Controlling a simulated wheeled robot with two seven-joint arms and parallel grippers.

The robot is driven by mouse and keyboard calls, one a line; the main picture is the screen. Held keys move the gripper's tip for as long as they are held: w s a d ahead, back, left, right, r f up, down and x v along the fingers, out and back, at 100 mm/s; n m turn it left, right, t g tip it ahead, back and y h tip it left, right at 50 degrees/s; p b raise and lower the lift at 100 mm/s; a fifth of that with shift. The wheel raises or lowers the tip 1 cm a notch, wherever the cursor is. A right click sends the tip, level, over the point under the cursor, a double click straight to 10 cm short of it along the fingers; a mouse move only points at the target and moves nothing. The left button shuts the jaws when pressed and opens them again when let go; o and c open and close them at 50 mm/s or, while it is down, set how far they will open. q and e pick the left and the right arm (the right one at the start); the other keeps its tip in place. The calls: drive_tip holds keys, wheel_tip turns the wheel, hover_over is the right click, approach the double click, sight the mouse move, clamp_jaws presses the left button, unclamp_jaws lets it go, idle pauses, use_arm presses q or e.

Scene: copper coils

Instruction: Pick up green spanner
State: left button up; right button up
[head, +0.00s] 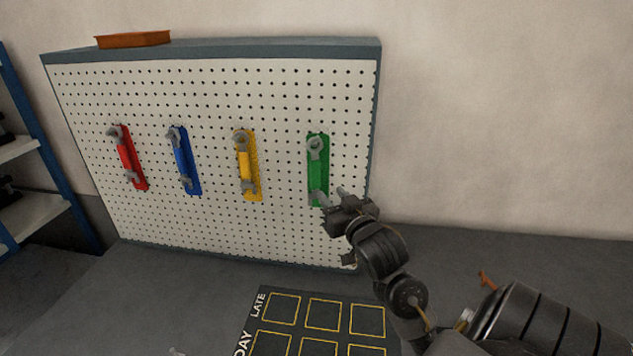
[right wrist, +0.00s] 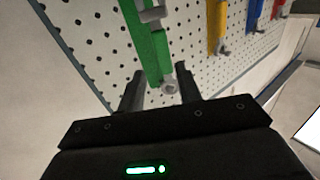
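The green spanner (head: 317,168) hangs upright on a green backing at the right side of the pegboard. Its grey ring end is at the top in the head view. My right gripper (head: 332,197) is at its lower end. In the right wrist view the fingers of the right gripper (right wrist: 160,93) are spread apart. The lower grey end of the green spanner (right wrist: 169,87) shows between or just beyond the fingertips, and I cannot tell if they touch it. My left gripper is not in view.
Yellow (head: 245,165), blue (head: 183,160) and red (head: 126,158) spanners hang to the left on the pegboard (head: 210,215). An orange tray (head: 133,39) lies on top. A dark mat (head: 303,338) with yellow squares lies on the grey surface below. Blue shelving stands far left.

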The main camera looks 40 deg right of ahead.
sight(317, 180)
drive_tip(key=b+x, duration=0.3)
drive_tip(key=x, duration=0.1)
drive_tip(key=shift+w+f, duration=0.1)
drive_tip(key=shift+f, duration=0.25)
drive_tip(key=shift+w+d+r, duration=0.15)
drive_tip(key=shift+w+r, duration=0.05)
drive_tip(key=shift+w, duration=0.2)
drive_tip(key=shift+w+d+f+b, duration=0.1)
drive_tip(key=shift+w+b, duration=0.35)
drive_tip(key=shift+b, duration=0.05)
drive_tip(key=b+x, duration=0.1)
drive_tip(key=x, duration=0.2)
drive_tip(key=shift+w, duration=0.35)
drive_tip(key=shift+w+d, duration=0.15)
drive_tip(key=shift+w, duration=0.3)
drive_tip(key=shift+s, duration=0.1)
drive_tip(key=shift+c, duration=0.8)
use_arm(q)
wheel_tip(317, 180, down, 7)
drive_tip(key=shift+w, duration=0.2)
use_arm(e)
clamp_jaws()
